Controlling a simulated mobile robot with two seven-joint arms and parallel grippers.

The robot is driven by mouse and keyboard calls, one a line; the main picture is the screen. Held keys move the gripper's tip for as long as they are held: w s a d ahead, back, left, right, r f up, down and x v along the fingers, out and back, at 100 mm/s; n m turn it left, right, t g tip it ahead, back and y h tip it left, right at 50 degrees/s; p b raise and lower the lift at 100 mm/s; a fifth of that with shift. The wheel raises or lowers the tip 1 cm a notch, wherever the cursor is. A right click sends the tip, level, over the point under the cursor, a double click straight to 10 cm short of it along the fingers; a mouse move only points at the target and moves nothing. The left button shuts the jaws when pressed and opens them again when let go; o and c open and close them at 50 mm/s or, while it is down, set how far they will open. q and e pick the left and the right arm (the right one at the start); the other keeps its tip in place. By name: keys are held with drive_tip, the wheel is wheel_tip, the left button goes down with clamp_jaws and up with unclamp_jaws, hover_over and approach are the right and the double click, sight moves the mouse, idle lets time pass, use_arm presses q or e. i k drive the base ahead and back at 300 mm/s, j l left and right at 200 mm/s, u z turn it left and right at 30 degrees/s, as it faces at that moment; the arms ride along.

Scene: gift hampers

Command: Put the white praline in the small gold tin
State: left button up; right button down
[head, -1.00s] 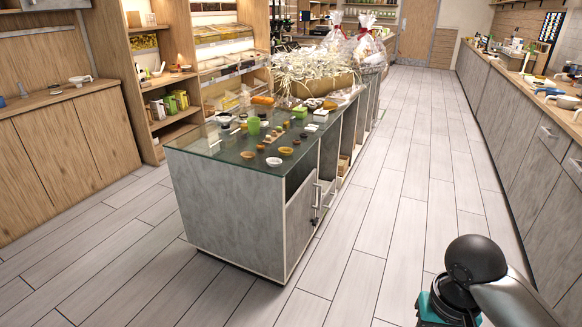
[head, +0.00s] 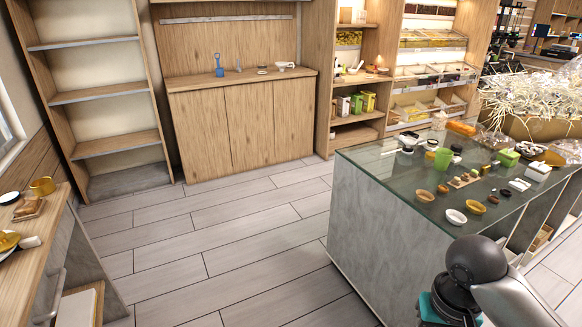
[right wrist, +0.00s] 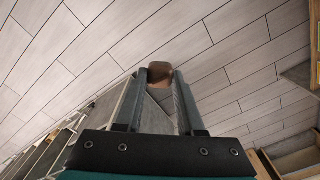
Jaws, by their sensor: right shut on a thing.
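My right gripper (right wrist: 158,82) is shut on a small brownish, rounded block (right wrist: 160,74) held between its fingertips, above the floor in the right wrist view. The block looks brown in this light, and I cannot tell whether it is the white praline. A small gold container (head: 42,187) stands on the wooden counter at the left edge of the head view; I cannot tell whether it is the small gold tin. The right gripper's fingers are out of the head view, where only part of my right arm shows. My left gripper is not in view.
The wooden counter (head: 58,212) also holds a dark dish (head: 9,198), a small tray (head: 28,209) and a yellow item (head: 8,241). A glass-topped island (head: 390,180) with bowls and small goods stands at the right. Open floor (head: 215,240) lies between them.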

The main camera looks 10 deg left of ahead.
sight(45, 190)
drive_tip(key=i+j+u, duration=0.2)
drive_tip(key=i+u, duration=0.2)
drive_tip(key=i+j+u, duration=0.1)
drive_tip(key=i+u, duration=1.05)
drive_tip(key=i+l+u, duration=0.1)
drive_tip(key=i+u, duration=0.15)
drive_tip(key=u, duration=0.15)
drive_tip(key=i+l+u, duration=0.15)
drive_tip(key=i+u, duration=0.2)
drive_tip(key=i+l+u, duration=0.15)
drive_tip(key=u, duration=0.3)
drive_tip(key=i+l+u, duration=0.25)
drive_tip(key=u, duration=0.2)
drive_tip(key=i+l+u, duration=0.15)
drive_tip(key=u, duration=0.3)
drive_tip(key=l, duration=0.1)
